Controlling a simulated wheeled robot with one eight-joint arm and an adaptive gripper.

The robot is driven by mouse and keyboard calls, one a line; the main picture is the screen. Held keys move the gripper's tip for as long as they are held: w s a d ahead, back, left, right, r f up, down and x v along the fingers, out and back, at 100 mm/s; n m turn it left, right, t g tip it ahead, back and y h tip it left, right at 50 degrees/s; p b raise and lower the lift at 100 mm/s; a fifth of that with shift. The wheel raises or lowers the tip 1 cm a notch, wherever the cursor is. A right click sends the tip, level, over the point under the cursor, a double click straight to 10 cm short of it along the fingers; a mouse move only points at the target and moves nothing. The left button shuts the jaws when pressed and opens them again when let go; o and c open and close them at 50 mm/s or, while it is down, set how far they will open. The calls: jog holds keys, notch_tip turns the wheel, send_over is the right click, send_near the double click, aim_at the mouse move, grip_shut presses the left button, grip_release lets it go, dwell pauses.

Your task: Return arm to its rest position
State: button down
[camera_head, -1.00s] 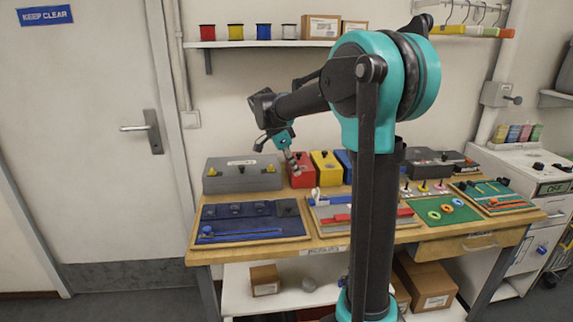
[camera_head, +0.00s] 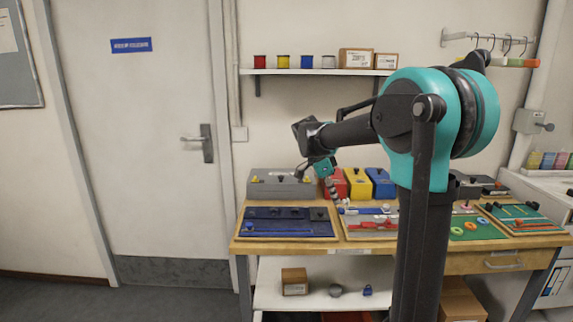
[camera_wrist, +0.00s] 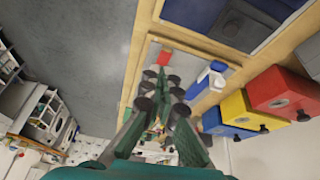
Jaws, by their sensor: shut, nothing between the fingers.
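My arm reaches out over the workbench (camera_head: 290,248), bent at the elbow, with its wrist pointing down. My gripper (camera_head: 336,197) hangs in front of the red box, low over the bench's middle tray (camera_head: 350,236). In the wrist view my gripper (camera_wrist: 168,82) is shut with nothing between its fingers. Below it lies the tray with white, blue and red items. Whether the fingertips touch anything in the tray cannot be told.
Red (camera_head: 358,183), yellow (camera_head: 353,170) and blue (camera_head: 380,181) boxes and a grey case (camera_head: 281,183) stand along the bench's back. A blue-lined tray (camera_head: 285,232) lies left. A shelf (camera_head: 318,72) hangs above. The floor by the door (camera_head: 140,140) is clear.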

jog(key=s+d+f+n+t+y, duration=0.1)
jog(key=s+f+n+t+y, duration=0.1)
jog(key=s+f+n, duration=0.6)
jog(key=s+d+f+n+t+y, duration=0.1)
jog(key=s+f+n, duration=0.7)
jog(key=s, duration=0.9)
notch_tip(320, 180, down, 4)
jog(key=shift+s+d+r+n+t+y, duration=0.2)
jog(key=shift+d+n+t+y, duration=0.3)
jog(key=shift+y, duration=0.4)
